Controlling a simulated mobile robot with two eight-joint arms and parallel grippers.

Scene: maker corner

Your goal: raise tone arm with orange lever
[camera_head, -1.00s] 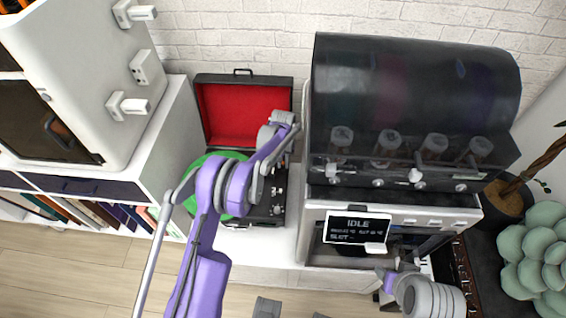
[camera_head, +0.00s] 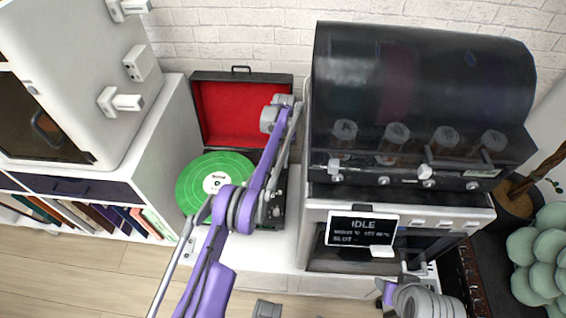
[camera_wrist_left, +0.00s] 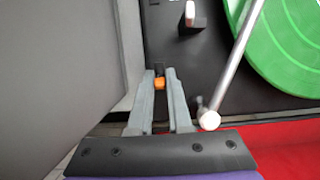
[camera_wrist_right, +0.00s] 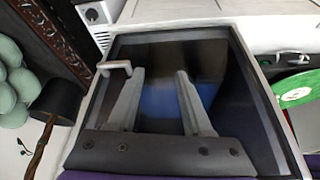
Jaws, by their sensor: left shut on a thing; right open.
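The orange lever (camera_wrist_left: 160,84) sits on the black turntable deck (camera_wrist_left: 212,60) in the left wrist view. My left gripper (camera_wrist_left: 161,76) is shut on it, one finger on each side. The silver tone arm (camera_wrist_left: 238,50) runs beside the right finger, above the edge of the green record (camera_wrist_left: 290,40). In the head view the record (camera_head: 205,185) lies flat in the open case, and my left arm hides the lever and most of the tone arm. My right gripper (camera_wrist_right: 160,72) is open and empty before a dark glass door (camera_wrist_right: 215,60).
The case's red-lined lid (camera_head: 237,112) stands open behind the record. A machine with a dark hood (camera_head: 420,90) and an IDLE screen (camera_head: 362,228) stands close to the right of the turntable. A white cabinet (camera_head: 160,150) is at left. A succulent (camera_head: 540,250) is far right.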

